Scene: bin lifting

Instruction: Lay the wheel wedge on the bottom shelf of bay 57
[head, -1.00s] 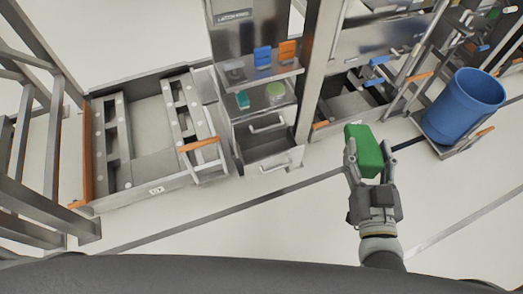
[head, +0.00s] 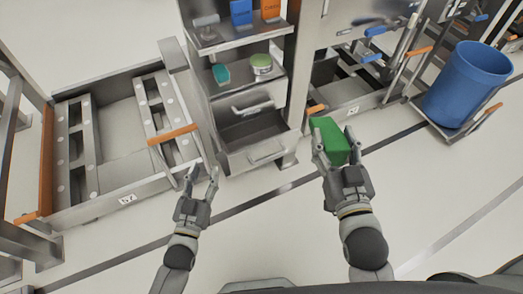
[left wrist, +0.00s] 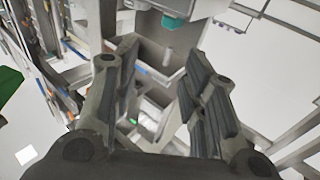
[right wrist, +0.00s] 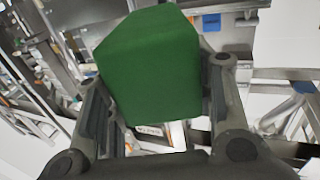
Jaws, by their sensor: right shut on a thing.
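The green wheel wedge (head: 329,137) is a block held between the fingers of my right gripper (head: 336,147), above the floor in front of the middle shelf unit. In the right wrist view the wedge (right wrist: 150,65) fills the space between the fingers. My left gripper (head: 204,178) is open and empty, beside the front right corner of the low left bay (head: 90,205). That bay's floor label (head: 128,199) is too small to read surely. A second low bay (head: 345,108) stands right of the shelf unit; its label is also unreadable.
The middle shelf unit (head: 240,88) holds a teal item (head: 221,73), a round green-topped tin (head: 261,64) and blue and orange boxes above. One of its drawers is open. A blue bin (head: 468,82) stands on a low platform at the right. The front floor is clear.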

